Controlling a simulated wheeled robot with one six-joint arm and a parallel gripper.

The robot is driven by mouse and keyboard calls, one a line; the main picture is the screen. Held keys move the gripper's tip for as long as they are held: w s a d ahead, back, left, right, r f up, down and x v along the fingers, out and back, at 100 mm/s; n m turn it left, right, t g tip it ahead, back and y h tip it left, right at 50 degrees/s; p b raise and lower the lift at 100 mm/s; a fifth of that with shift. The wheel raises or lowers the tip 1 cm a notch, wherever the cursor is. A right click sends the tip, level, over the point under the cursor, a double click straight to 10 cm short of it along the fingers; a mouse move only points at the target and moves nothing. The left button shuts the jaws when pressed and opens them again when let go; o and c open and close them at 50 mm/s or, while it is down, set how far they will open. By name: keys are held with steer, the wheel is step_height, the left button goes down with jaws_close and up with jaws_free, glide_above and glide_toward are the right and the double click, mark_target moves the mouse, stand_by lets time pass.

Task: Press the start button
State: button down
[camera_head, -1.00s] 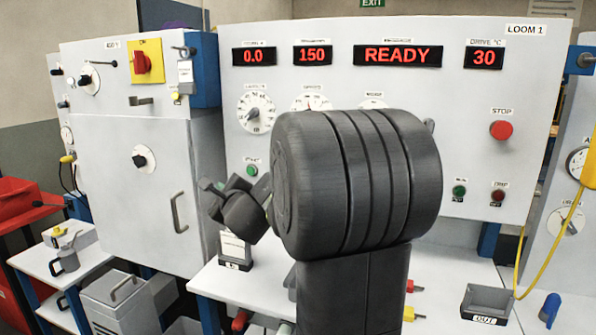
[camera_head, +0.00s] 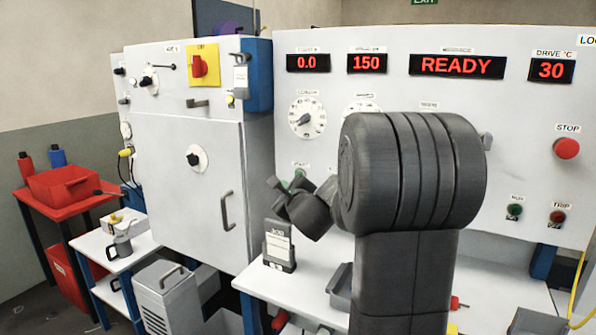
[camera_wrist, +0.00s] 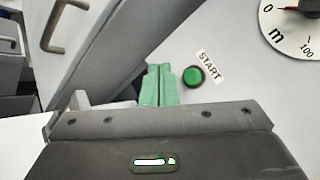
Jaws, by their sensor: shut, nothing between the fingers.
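The start button is a round green button (camera_wrist: 193,76) with a black rim, beside its START label on the pale panel in the wrist view. In the head view the START label (camera_head: 300,166) shows just above my gripper, and the button is largely hidden there. My gripper (camera_wrist: 158,84) has green fingers, shut together and empty. In the wrist view the fingertips lie just left of the button, not over it. I cannot tell their distance from the panel. In the head view my gripper (camera_head: 285,184) is in front of the panel, partly behind my dark arm.
The display (camera_head: 457,65) reads READY. A red STOP button (camera_head: 567,148) is at the panel's right. A dial (camera_head: 307,118) sits above the START label. The grey cabinet (camera_head: 180,190) with a handle stands left. A labelled container (camera_head: 279,246) stands on the bench below my gripper.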

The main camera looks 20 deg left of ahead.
steer(key=w+p, duration=0.1)
steer(key=w, duration=0.4)
steer(key=shift+d+p, duration=0.2)
steer(key=shift+p, duration=0.1)
steer(key=shift+w, duration=0.15)
stand_by(1.6)
steer(key=shift+w, duration=0.3)
steer(key=shift+w+d, duration=0.1)
steer(key=shift+w, duration=0.4)
stand_by(0.7)
steer(key=shift+s, duration=0.1)
steer(key=shift+s+b, duration=0.8)
steer(key=shift+b, duration=0.05)
